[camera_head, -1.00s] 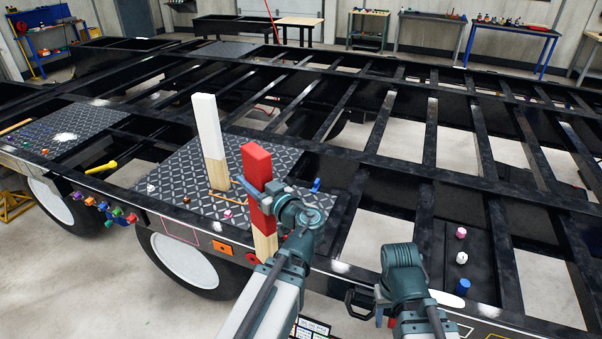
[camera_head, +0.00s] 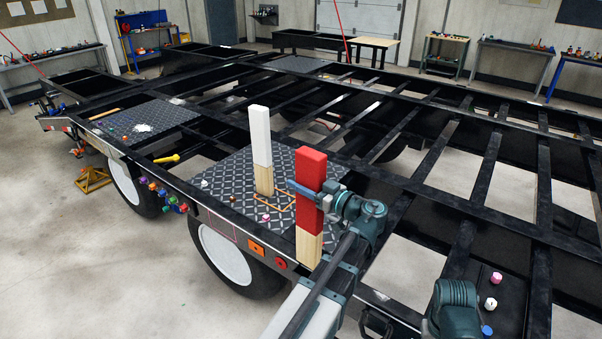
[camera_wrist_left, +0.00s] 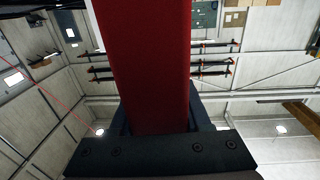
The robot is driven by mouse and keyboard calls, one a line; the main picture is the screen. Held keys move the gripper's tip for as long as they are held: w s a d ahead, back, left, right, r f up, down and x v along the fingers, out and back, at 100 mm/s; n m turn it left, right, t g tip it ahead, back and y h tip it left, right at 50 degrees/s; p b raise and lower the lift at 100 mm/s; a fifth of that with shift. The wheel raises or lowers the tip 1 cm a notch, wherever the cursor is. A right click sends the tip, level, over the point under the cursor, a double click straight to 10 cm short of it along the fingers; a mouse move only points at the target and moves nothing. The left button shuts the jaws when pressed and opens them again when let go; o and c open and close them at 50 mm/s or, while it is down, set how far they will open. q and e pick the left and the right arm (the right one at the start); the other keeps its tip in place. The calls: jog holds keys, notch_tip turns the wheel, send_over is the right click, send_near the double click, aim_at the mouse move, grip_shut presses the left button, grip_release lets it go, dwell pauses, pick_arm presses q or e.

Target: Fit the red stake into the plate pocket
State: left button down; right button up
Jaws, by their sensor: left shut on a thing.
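The red stake (camera_head: 311,178), red above and bare wood below, is upright in my left gripper (camera_head: 313,196). The gripper is shut around its red part. In the left wrist view the red stake (camera_wrist_left: 145,65) fills the middle, rising from the dark gripper body. Its wooden lower end shows in front of the near side rail; its height over the rail is unclear. The dark diamond-tread plate (camera_head: 222,184) lies behind and left of it. An orange outline (camera_head: 284,206) marks a spot on the plate; the pocket opening itself is not clear. My right gripper does not show, only part of that arm.
A white-topped stake (camera_head: 260,135) stands upright on the plate, left of and behind the red one. Small coloured pieces (camera_head: 265,217) lie on the plate. A yellow-handled object (camera_head: 167,159) lies near the side rail (camera_head: 190,197). Open gaps separate the black crossbeams on the right.

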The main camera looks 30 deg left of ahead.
pick_arm(q)
jog(key=shift+w+a+r+g, duration=0.25)
jog(key=shift+w+r+g, duration=0.05)
jog(key=shift+r+g, duration=0.1)
jog(key=shift+s+n+g, duration=0.15)
jog(key=shift+n+g, duration=0.15)
jog(key=shift+n, duration=0.1)
jog(key=shift+f, duration=0.25)
